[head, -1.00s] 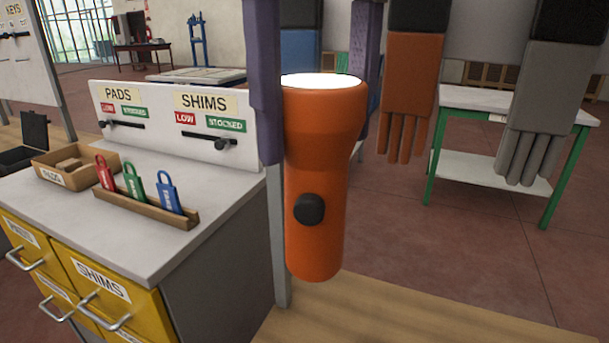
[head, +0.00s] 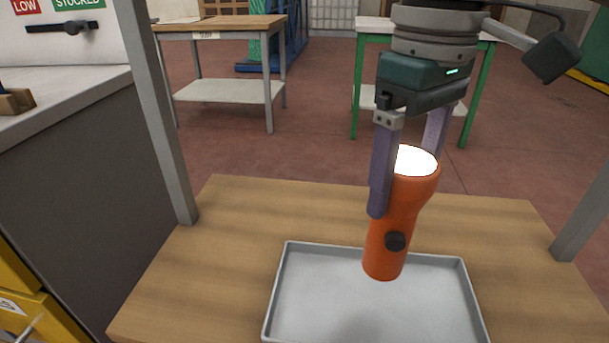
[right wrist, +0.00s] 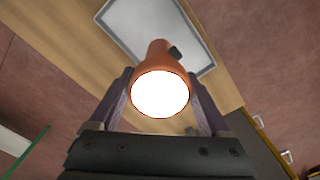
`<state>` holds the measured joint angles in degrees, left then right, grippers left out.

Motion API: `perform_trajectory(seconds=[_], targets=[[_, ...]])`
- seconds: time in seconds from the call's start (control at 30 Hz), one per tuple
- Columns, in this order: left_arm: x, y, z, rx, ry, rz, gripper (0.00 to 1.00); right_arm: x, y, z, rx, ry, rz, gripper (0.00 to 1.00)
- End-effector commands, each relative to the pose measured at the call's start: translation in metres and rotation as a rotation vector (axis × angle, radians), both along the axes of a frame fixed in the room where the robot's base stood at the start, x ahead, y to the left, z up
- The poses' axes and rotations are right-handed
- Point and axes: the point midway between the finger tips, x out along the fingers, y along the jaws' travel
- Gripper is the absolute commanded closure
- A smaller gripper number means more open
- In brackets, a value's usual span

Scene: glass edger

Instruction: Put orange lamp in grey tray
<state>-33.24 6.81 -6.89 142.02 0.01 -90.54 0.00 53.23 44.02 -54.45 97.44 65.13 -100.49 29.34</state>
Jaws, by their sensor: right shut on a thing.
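The orange lamp (head: 396,226) is a flashlight with a black button and a lit white top. My right gripper (head: 403,186) is shut on it near its head and holds it nearly upright. The grey tray (head: 300,290) lies on the wooden table. In the head view the lamp's lower end overlaps the tray's back part; it looks held above the tray, though the exact gap is hard to tell. The right wrist view shows the lamp's bright face (right wrist: 160,94) between the fingers, with the tray (right wrist: 125,22) beyond it. My left gripper is not in view.
The wooden table (head: 200,265) has bare room left of the tray. Grey posts (head: 165,120) stand at its left and right. A cabinet (head: 90,170) with a white panel is at the left. Other tables (head: 215,28) stand farther back. The tray's visible inside is empty.

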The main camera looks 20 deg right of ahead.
Motion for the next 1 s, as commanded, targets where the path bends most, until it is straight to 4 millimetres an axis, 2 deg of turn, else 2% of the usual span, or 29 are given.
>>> perform_trajectory(seconds=[0.03,0.27,0.5,0.93,0.97,1.0], targets=[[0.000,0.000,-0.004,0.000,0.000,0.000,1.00,-0.001,-0.001,-0.012,-0.002,0.003,0.000,1.00],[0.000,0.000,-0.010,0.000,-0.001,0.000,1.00,-0.001,0.000,-0.040,-0.001,0.002,0.001,1.00],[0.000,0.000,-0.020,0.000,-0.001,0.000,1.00,-0.001,0.000,-0.078,-0.002,0.000,-0.001,1.00],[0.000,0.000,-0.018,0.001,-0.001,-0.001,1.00,-0.001,0.000,-0.084,0.000,0.001,0.000,1.00],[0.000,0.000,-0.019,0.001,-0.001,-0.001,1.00,-0.001,0.000,-0.084,0.000,0.001,0.000,0.18],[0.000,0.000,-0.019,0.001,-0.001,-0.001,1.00,-0.001,0.000,-0.084,0.000,0.001,0.001,0.13]])
